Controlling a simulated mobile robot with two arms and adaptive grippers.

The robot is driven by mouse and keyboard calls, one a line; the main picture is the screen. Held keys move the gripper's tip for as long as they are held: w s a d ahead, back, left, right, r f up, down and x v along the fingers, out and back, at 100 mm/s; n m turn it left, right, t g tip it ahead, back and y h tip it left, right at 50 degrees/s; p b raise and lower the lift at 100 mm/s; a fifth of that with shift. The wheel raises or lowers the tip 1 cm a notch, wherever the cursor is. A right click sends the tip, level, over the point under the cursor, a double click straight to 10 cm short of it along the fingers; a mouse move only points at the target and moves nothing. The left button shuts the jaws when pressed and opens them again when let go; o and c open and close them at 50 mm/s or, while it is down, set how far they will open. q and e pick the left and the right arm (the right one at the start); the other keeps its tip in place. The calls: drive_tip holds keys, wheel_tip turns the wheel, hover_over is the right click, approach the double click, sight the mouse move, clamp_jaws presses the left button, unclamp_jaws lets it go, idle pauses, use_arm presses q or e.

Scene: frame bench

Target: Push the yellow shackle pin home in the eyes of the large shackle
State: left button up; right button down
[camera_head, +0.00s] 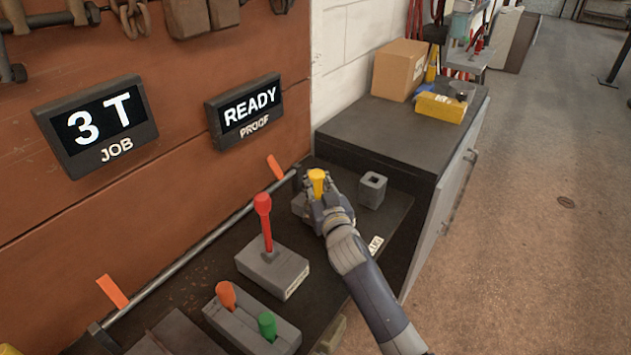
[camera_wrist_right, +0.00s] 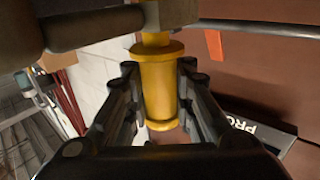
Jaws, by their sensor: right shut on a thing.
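The yellow shackle pin (camera_head: 317,178) stands upright in my right gripper (camera_head: 318,200) at the far end of the dark bench. In the right wrist view the yellow pin (camera_wrist_right: 160,88) is a flanged cylinder between the two fingers, which are shut on it. Its narrower part runs up beside a rounded grey-brown body (camera_wrist_right: 85,25) at the top of that view; I cannot tell how far it is inserted. I cannot make out the large shackle or its eyes for certain. My left gripper is not in view.
A small grey block with a square hole (camera_head: 372,190) stands right of the gripper. A red lever (camera_head: 264,222) on a grey base and a box with orange and green knobs (camera_head: 250,323) stand nearer. A rail (camera_head: 215,242) runs along the wall. Signs read "3 T" and "READY".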

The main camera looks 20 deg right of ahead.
drive_tip(key=shift+f+b, duration=0.4)
drive_tip(key=shift+f, duration=0.15)
drive_tip(key=c, duration=1.3)
unclamp_jaws()
drive_tip(key=shift+s+f, duration=0.1)
drive_tip(key=s, duration=1.1)
drive_tip(key=shift+s, duration=0.4)
drive_tip(key=shift+a, duration=0.1)
